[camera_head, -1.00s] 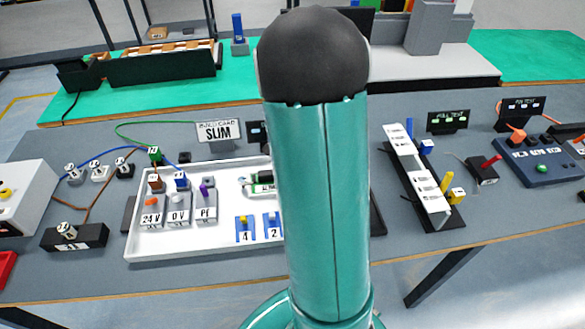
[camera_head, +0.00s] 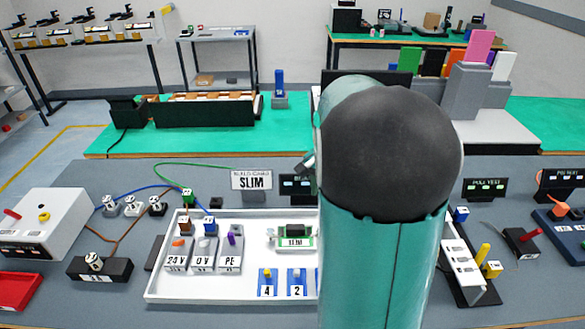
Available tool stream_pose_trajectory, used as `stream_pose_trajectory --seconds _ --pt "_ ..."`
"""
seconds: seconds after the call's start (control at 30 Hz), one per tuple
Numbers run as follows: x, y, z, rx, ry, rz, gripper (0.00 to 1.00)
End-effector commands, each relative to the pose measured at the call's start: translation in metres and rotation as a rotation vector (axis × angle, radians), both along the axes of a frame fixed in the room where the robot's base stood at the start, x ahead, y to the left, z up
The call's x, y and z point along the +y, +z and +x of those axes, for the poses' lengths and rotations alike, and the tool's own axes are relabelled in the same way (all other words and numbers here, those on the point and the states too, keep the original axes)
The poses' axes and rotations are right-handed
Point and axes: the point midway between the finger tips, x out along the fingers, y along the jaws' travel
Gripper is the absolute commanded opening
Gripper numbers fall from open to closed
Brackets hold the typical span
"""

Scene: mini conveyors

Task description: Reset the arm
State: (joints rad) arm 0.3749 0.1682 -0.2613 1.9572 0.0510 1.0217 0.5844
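My arm fills the middle right of the view as a thick teal link with a dark rounded joint cap on top. A further part of my arm shows behind the cap, with a small dark piece at its left edge. I cannot make out my gripper or its fingers; the near link hides whatever lies behind it. The white tray (camera_head: 155,283) on the grey table is partly covered by the arm on its right side.
In the tray are grey terminals marked 24V, 0V and PE (camera_head: 230,252), and blue blocks marked 4 (camera_head: 267,283) and 2. A SLIM sign (camera_head: 251,180) stands behind. A white box (camera_head: 42,222) and red bin (camera_head: 18,290) are left. A white strip (camera_head: 462,270) is right.

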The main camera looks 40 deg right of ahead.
Motion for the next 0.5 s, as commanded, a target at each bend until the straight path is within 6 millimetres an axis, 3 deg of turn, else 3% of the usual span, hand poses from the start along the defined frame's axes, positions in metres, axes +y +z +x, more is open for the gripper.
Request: stream_pose_trajectory --seconds 0.27,0.37,0.5 --pt "0.005 0.002 0.000 -0.007 0.015 -0.001 0.44" --pt "0.019 0.013 0.001 -0.030 0.069 -0.006 0.44" --pt "0.058 0.035 -0.001 -0.089 0.212 -0.022 0.44"
